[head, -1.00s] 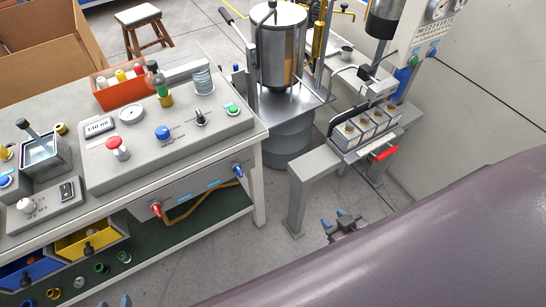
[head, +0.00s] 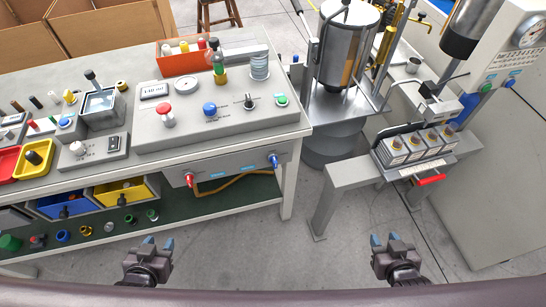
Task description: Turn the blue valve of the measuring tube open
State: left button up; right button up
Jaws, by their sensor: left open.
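A blue valve handle (head: 274,160) is on the front of the test bench, at the right end of its lower panel, with a red valve handle (head: 188,178) to its left. I cannot tell which belongs to the measuring tube. My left gripper (head: 158,243) is open and empty over the floor in front of the bench. My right gripper (head: 384,240) is open and empty over the floor, in front of the metal stand. Both grippers are well apart from the valves.
The grey workbench (head: 240,138) carries a control box with buttons and an orange bin (head: 178,64). A steel tank (head: 343,50) stands beyond its right end. A metal stand (head: 345,180) with small boxes is at the right. The floor between bench and stand is clear.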

aim_at(274, 159)
jog(key=k+j, duration=0.1)
jog(key=j, duration=0.3)
jog(key=k+j+z, duration=0.1)
jog(key=j, duration=0.35)
jog(key=k+j, duration=0.15)
jog(key=j, duration=0.25)
jog(key=z, duration=0.05)
